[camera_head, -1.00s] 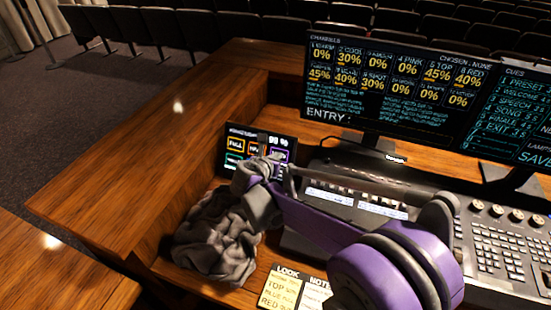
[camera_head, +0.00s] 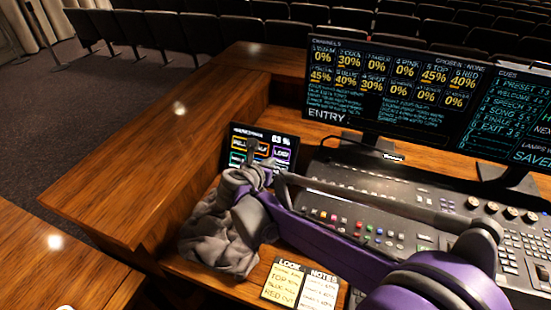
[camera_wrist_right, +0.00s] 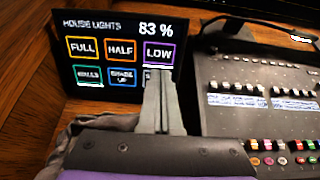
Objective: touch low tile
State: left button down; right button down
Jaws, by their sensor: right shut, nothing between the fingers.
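The low tile (camera_wrist_right: 159,53) is a purple-outlined square marked LOW, at the right end of the top row on the small dark house lights screen (camera_wrist_right: 95,20). It also shows in the head view (camera_head: 281,154). My right gripper (camera_wrist_right: 159,72) is shut and empty, its fingertips over the lower edge of the low tile in the wrist view. I cannot tell whether the tips touch the glass. The screen reads 83 %. My left gripper is not in view.
A crumpled grey cloth (camera_head: 212,240) lies below the screen, close to my right wrist. The mixing console (camera_head: 370,215) is on the right, with a large monitor (camera_head: 400,85) behind it. Look and notes cards (camera_head: 300,285) lie in front. The wooden ledge (camera_head: 150,150) at left is clear.

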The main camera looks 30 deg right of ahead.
jog(key=v, duration=0.4)
jog(key=shift+a+r, duration=0.15)
jog(key=shift+s, duration=0.1)
dwell(0.5)
